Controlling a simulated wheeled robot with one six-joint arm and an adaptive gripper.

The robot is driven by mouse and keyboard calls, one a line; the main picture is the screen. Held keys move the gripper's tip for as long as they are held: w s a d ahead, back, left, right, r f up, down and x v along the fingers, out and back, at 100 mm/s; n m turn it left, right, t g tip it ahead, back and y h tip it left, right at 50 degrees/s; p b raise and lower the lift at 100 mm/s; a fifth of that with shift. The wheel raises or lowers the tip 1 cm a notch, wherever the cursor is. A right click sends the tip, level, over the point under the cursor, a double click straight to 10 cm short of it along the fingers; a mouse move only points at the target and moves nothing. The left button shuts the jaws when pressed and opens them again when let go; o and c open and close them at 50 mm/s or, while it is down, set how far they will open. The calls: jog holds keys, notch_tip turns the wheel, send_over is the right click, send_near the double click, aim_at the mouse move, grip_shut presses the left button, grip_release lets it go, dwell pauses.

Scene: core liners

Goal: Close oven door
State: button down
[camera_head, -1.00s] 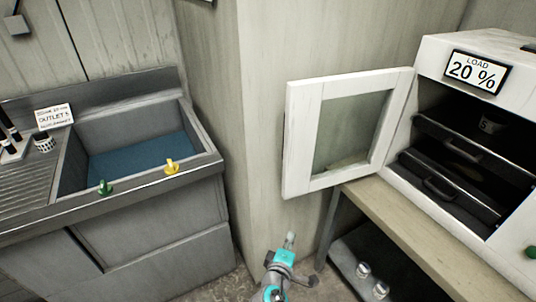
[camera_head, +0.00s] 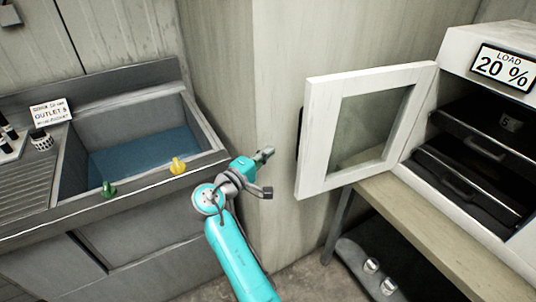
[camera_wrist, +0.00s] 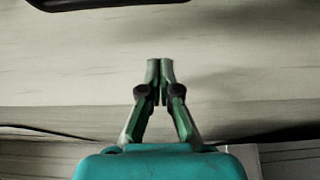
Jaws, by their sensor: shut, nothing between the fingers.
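The oven (camera_head: 505,38) stands at the right in the head view, with a "LOAD 20 %" sign on its top front. Its white-framed glass door (camera_head: 318,140) stands wide open, swung out to the left from the oven's left side. My gripper (camera_head: 266,153) is left of the door's free edge, at about mid-door height, and apart from it. In the wrist view my gripper (camera_wrist: 160,64) is shut and empty, its fingertips together in front of a pale wall. A dark edge at the top left of the wrist view may be the door's handle (camera_wrist: 100,3).
A sink (camera_head: 150,135) with green and yellow taps is at the left. The oven rests on a wooden bench (camera_head: 420,215), with glass items (camera_head: 372,265) on a shelf below. Dark trays (camera_head: 465,175) sit inside the oven. The pale wall (camera_head: 290,50) is behind the door.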

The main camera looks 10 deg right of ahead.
jog(key=x, duration=0.7)
jog(key=shift+s+d+f, duration=0.1)
jog(key=shift+s+d, duration=0.1)
jog(key=shift+d, duration=0.05)
jog(key=shift+s+d, duration=0.3)
jog(key=shift+s, duration=0.5)
jog(key=shift+s+d, duration=0.3)
jog(key=shift+s, duration=0.45)
